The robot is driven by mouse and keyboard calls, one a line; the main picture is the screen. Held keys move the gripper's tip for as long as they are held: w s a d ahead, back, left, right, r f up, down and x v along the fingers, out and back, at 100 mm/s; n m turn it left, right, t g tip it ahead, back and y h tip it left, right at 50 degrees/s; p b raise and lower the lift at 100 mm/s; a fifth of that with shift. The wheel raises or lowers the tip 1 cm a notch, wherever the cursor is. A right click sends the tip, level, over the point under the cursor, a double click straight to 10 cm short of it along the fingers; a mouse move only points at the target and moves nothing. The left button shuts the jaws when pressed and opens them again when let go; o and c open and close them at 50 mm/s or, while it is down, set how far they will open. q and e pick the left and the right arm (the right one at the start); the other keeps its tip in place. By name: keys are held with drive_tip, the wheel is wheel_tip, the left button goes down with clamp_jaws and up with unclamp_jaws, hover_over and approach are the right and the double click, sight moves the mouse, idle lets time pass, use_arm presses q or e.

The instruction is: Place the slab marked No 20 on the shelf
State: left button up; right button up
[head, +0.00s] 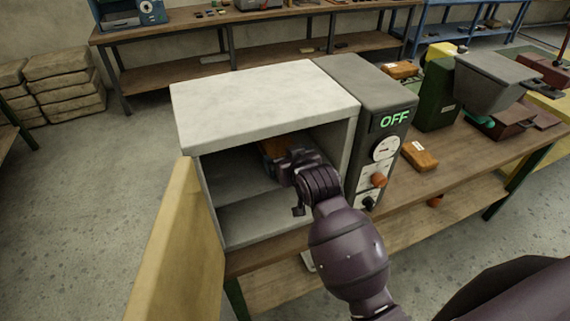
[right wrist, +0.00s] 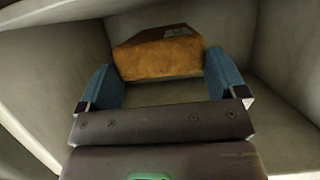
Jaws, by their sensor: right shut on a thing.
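An orange-brown slab (right wrist: 158,60) sits between the blue fingers of my right gripper (right wrist: 162,78) in the right wrist view. In the head view this gripper (head: 290,166) reaches inside the open white cabinet (head: 265,95), and only part of the slab (head: 273,150) shows past it. My right gripper is shut on the slab. No number is readable on it. A grey shelf surface (head: 238,178) shows inside the cabinet. I cannot tell whether the slab touches it. My left gripper is not in view.
The cabinet's yellowish door (head: 180,250) stands open at the left. A grey control box (head: 372,95) reading OFF adjoins the cabinet's right side. Another labelled orange slab (head: 420,156) lies on the wooden bench (head: 465,155), with a green machine (head: 437,95) behind it.

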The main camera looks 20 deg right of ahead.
drive_tip(key=shift+w, duration=0.6)
drive_tip(key=shift+f, duration=1.65)
drive_tip(key=shift+f, duration=0.15)
drive_tip(key=o, duration=0.9)
drive_tip(key=v, duration=1.2)
drive_tip(key=s+d+f, duration=0.2)
drive_tip(key=s+f, duration=0.3)
drive_tip(key=f, duration=0.2)
drive_tip(key=s+d+f+g, duration=0.1)
drive_tip(key=s+d+f, duration=0.2)
drive_tip(key=s+f, duration=0.2)
drive_tip(key=s+d+f+g, duration=0.1)
drive_tip(key=s+d+f, duration=0.1)
drive_tip(key=s+f, duration=0.4)
wheel_tip(320, 180, down, 4)
drive_tip(key=shift+d+r+n+h, duration=0.2)
drive_tip(key=shift+n+h, duration=0.1)
